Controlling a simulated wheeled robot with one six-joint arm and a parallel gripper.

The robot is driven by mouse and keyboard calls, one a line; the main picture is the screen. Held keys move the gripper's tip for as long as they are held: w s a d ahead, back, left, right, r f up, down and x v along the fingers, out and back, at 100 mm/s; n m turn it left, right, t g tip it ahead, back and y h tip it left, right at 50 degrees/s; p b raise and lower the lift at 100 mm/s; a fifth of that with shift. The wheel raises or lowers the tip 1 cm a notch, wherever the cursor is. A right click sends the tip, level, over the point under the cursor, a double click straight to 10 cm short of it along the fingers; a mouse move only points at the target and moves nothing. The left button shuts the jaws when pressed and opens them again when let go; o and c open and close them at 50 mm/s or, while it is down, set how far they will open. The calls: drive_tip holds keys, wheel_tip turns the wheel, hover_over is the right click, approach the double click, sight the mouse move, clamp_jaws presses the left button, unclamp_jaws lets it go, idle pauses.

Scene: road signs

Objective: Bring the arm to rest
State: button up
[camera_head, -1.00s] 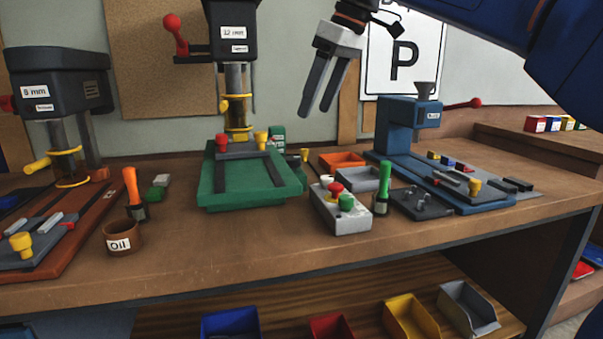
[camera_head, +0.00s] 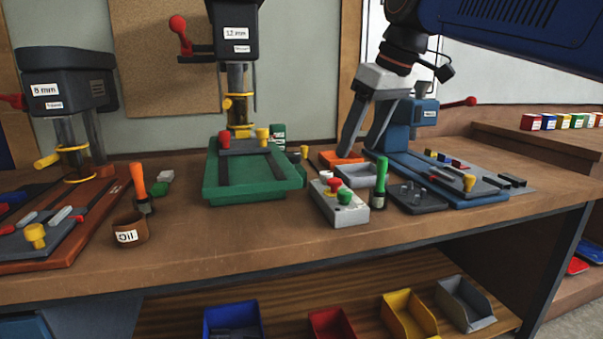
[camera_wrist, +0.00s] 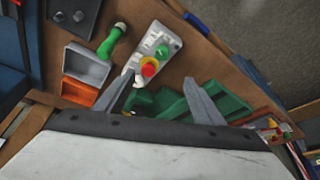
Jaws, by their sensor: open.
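My gripper (camera_head: 364,152) hangs in the air over the right half of the workbench (camera_head: 300,240), in front of the blue press (camera_head: 396,125). Its two fingers point down and are apart, with nothing between them. In the wrist view my gripper (camera_wrist: 168,98) also shows spread and empty, above the control box (camera_wrist: 158,55) and the green press base (camera_wrist: 180,105). The fingers partly cover the orange tray (camera_head: 340,158) and the blue press in the head view.
A green press (camera_head: 250,178) stands mid-bench and an 8 mm press (camera_head: 66,90) at left. The control box (camera_head: 340,203), grey tray (camera_head: 357,176) and green-handled brush (camera_head: 380,180) sit below my gripper. An oil pot (camera_head: 130,230) stands at left. The front bench strip is clear.

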drive_tip(key=s+d+f+m+h, duration=0.1)
drive_tip(key=s+d+f+m, duration=0.2)
drive_tip(key=f, duration=0.8)
drive_tip(key=s+d+f+m+t+h, duration=0.1)
drive_tip(key=s+d+f+m, duration=0.1)
drive_tip(key=s+d+f, duration=0.6)
drive_tip(key=s+d+f+m+h, duration=0.1)
drive_tip(key=s+d+f+m, duration=0.2)
drive_tip(key=s+d+f, duration=0.3)
drive_tip(key=s+f, duration=0.4)
drive_tip(key=f, duration=0.4)
drive_tip(key=shift+s+d+f+m+t, duration=0.15)
drive_tip(key=shift+s+m+t, duration=0.05)
drive_tip(key=shift+m+t, duration=0.1)
